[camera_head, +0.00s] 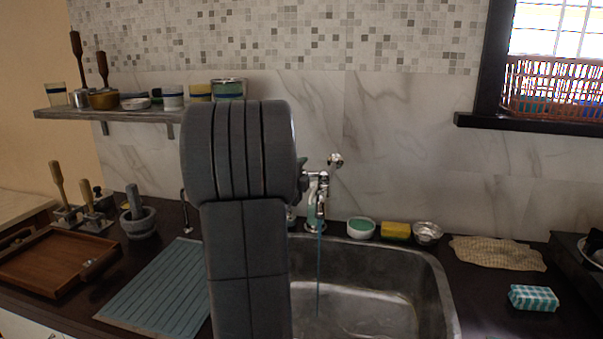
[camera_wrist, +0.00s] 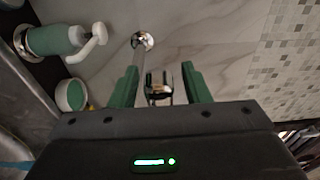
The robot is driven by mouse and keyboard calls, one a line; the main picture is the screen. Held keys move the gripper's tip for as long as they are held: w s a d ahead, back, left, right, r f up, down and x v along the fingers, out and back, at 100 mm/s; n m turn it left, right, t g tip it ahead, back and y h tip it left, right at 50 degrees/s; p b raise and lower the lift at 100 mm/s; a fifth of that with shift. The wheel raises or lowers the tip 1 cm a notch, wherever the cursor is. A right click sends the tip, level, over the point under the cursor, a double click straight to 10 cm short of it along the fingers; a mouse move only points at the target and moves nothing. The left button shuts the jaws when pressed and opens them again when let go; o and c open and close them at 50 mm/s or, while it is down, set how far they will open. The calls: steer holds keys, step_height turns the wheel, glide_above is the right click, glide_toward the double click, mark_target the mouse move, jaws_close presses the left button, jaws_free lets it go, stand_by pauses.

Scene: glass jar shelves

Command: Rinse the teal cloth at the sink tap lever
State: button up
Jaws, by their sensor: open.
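The chrome tap (camera_head: 322,188) stands behind the sink, partly covered by my arm. A thin blue stream (camera_head: 318,270) runs down from it into the metal sink (camera_head: 430,285). In the wrist view my gripper (camera_wrist: 160,76) is open, its green fingers on either side of a chrome tap part (camera_wrist: 158,88), perhaps the lever; contact cannot be told. A folded teal-and-white checked cloth (camera_head: 533,298) lies on the counter right of the sink. I see no cloth in the gripper. My arm hides the sink's left part.
A white-and-green bowl (camera_head: 361,227), a yellow sponge (camera_head: 396,231) and a metal bowl (camera_head: 428,232) line the sink's back edge. A teal soap dispenser (camera_wrist: 58,40) stands beside the tap. A ribbed mat (camera_head: 160,290) lies left. A loaded shelf (camera_head: 100,114) hangs above.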

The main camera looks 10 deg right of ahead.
steer(key=shift+s+a, duration=0.1)
steer(key=shift+s, duration=0.05)
steer(key=b+v, duration=0.1)
steer(key=v, duration=1.2)
steer(key=shift+s, duration=0.2)
steer(key=shift+a, duration=0.1)
steer(key=p+x, duration=0.1)
steer(key=x, duration=1.3)
steer(key=shift+p, duration=0.35)
steer(key=shift+s, duration=0.1)
